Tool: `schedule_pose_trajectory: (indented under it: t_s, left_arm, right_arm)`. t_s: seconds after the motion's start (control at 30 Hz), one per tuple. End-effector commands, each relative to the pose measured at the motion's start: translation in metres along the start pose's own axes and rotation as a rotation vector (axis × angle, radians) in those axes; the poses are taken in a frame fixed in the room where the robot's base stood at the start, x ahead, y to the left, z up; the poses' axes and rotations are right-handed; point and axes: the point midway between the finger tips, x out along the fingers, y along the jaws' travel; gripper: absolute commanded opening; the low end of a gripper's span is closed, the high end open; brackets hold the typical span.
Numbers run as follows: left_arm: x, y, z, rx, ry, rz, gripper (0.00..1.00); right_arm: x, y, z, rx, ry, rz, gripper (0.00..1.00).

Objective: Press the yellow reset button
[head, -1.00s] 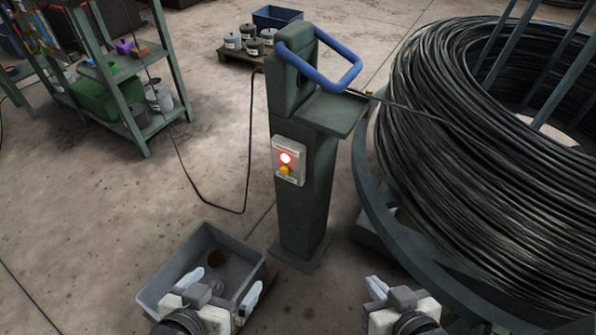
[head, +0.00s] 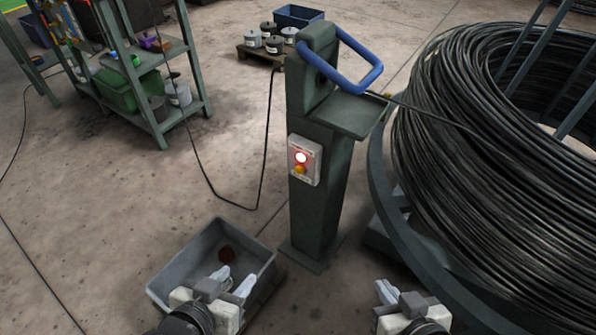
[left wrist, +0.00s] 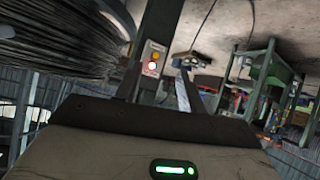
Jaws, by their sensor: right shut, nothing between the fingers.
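The yellow reset button (head: 300,169) sits on a light grey control box on the front of a green post, just below a glowing red-white lamp (head: 301,157). The box also shows in the left wrist view (left wrist: 153,58), between my spread fingers. My left gripper (head: 234,279) is partly open and empty, lower left of the box and apart from it. My right gripper (head: 384,291) is shut and empty, lower right of the post. Neither gripper touches the button.
A grey bin (head: 187,257) with a brown item stands on the floor by my left gripper. A large coil of black wire (head: 490,150) is at right. A blue bar handle (head: 345,62) tops the post. A shelf rack (head: 150,100) stands at left.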

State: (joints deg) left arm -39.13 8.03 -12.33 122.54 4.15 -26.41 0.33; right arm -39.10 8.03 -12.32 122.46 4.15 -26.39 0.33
Motion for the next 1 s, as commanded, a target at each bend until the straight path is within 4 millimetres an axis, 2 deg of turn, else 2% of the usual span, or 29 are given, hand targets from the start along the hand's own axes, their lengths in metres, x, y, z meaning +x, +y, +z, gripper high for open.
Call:
schedule_pose_trajectory:
  t_s: [0.03, 0.1, 0.13, 1.0]
  left_arm:
    - [0.0000, 0.0000, 0.0001, 0.000, 0.000, 0.000, 0.25]
    - [0.0000, 0.0000, 0.0002, 0.000, 0.000, 0.000, 0.05]
    - [0.0000, 0.0000, 0.0001, 0.000, 0.000, 0.000, 0.00]
    - [0.0001, -0.0001, 0.0002, 0.000, 0.000, 0.000, 0.00]
  right_arm:
    - [0.0001, 0.0000, -0.0002, 0.000, 0.000, 0.000, 0.00]
    - [0.0001, 0.0000, -0.0003, 0.000, 0.001, 0.000, 0.00]
    - [0.0001, 0.0000, -0.0003, 0.000, 0.001, 0.000, 0.00]
    - [0.0000, -0.0001, -0.0008, 0.000, 0.002, 0.000, 0.00]
